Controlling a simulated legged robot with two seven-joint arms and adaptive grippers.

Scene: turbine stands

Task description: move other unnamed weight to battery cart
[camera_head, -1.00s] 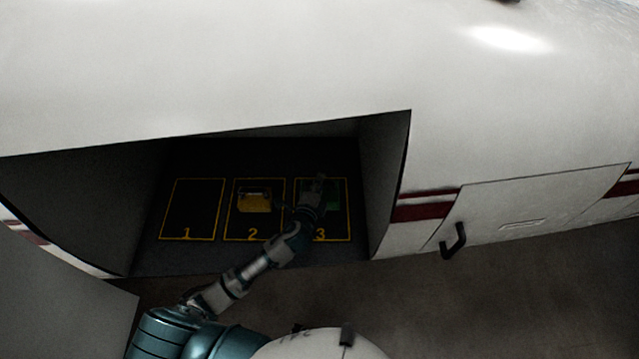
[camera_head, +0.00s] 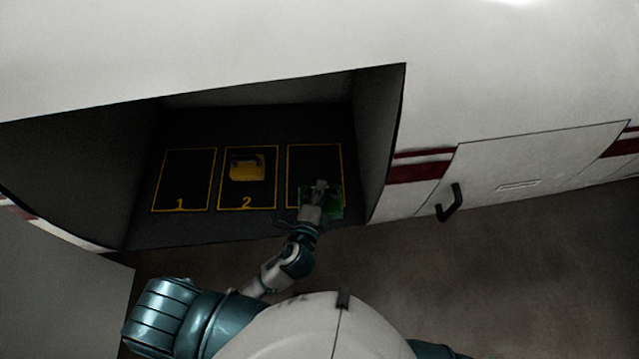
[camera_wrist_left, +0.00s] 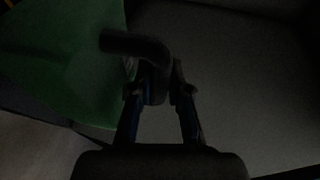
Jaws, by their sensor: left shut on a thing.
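A green weight (camera_head: 327,203) is at the front of the bay, over the lower part of square 3, partly hidden by my gripper. My left gripper (camera_head: 320,186) is shut on its dark handle. In the left wrist view the gripper (camera_wrist_left: 158,85) has its two fingers around the bent black handle, with the green body (camera_wrist_left: 70,60) at the upper left. A yellow weight (camera_head: 247,168) with a dark handle sits in square 2. Square 1 (camera_head: 184,180) is empty. My right gripper is not in view, nor is a battery cart that I can make out.
The dark bay (camera_head: 230,113) has side walls and a slanted upper edge of the white shell (camera_head: 200,50). A closed door with a black handle (camera_head: 450,203) is at right. A grey panel (camera_head: 60,300) stands at lower left.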

